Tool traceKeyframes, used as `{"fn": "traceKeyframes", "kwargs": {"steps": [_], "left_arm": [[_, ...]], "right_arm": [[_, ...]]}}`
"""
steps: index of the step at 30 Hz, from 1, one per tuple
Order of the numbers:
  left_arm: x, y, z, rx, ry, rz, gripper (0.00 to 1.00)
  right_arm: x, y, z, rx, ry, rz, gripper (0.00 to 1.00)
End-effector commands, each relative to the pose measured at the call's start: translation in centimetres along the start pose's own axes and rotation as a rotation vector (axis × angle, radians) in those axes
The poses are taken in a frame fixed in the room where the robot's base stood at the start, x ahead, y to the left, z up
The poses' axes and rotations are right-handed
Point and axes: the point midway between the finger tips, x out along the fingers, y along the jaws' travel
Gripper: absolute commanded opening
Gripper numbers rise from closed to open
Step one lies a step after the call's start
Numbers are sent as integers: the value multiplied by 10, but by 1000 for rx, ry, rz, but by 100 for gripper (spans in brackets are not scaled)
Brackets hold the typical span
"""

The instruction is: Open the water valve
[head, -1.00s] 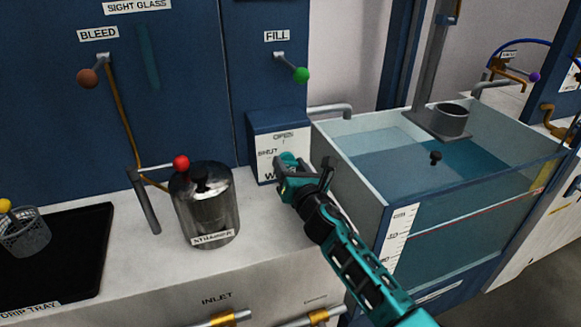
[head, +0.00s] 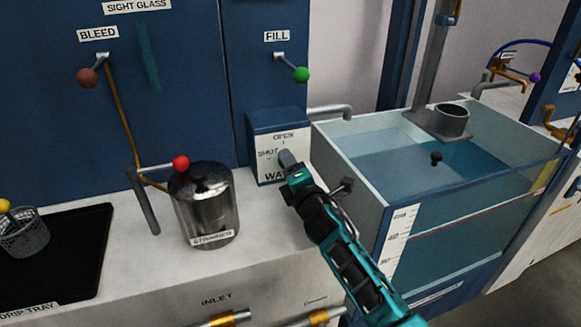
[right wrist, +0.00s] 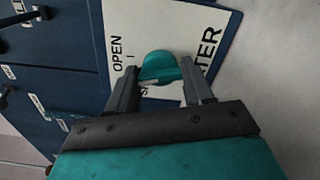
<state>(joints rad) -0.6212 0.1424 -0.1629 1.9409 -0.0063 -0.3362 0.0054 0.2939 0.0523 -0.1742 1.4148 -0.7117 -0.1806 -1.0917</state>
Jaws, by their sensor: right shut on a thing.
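The water valve is a teal knob (right wrist: 158,67) on a white panel with the words OPEN, SHUT and WATER, seen in the right wrist view. The panel (head: 265,165) is on the front of a blue box (head: 268,121) in the head view. My right gripper (head: 289,160) reaches the panel from the lower right and hides the knob there. In the right wrist view its two fingers stand on either side of the knob, shut on it. I cannot tell clearly which mark the knob points to. My left gripper is not in view.
A metal strainer pot (head: 206,208) and a red-knobbed lever (head: 180,162) stand left of the gripper. A glass-walled water tank (head: 450,200) stands close on the right. A green FILL knob (head: 301,74) is above. A black drip tray (head: 80,245) lies at the left.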

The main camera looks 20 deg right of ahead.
Motion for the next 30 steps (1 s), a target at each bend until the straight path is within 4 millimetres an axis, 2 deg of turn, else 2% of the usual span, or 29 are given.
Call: {"fn": "traceKeyframes", "kwargs": {"steps": [12,30], "left_arm": [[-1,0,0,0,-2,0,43],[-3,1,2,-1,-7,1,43]], "right_arm": [[0,0,0,268,0,-1,21],[0,0,0,346,0,-1,21]]}}
